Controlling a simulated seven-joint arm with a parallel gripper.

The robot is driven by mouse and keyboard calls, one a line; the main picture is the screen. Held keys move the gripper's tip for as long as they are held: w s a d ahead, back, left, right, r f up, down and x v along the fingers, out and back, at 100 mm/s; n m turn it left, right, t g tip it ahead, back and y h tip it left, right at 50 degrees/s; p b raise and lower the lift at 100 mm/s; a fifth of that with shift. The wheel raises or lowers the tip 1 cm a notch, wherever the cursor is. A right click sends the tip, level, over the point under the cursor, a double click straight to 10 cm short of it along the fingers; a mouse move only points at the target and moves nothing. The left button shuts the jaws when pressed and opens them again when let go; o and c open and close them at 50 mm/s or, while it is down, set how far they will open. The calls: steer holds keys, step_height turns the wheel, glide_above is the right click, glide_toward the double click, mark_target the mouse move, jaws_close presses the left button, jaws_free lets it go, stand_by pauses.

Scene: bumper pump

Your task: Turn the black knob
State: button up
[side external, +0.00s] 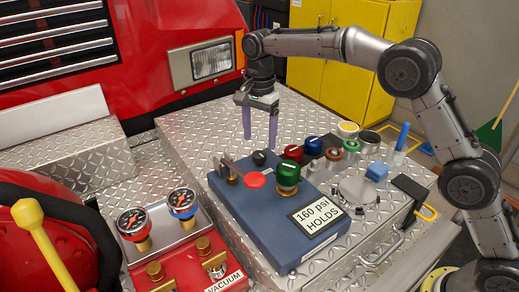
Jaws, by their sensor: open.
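A black knob (262,158) sits at the back left of the blue box (228,203). My gripper (260,141) points down above and slightly behind the black knob in the picture. Its two purple fingers are apart, with nothing visible between them. The fingertips look clear of the knob, though the exact gap is hard to tell from this side.
A red button (255,180), green knob (288,173), red knob (293,153) and blue knob (313,144) stand near the black knob. A grey lever (231,168) lies left of it. Gauges (132,222) are front left. Diamond plate (200,140) behind is clear.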

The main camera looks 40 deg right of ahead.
mark_target(259, 154)
steer(key=shift+f, duration=2.4)
jaws_close()
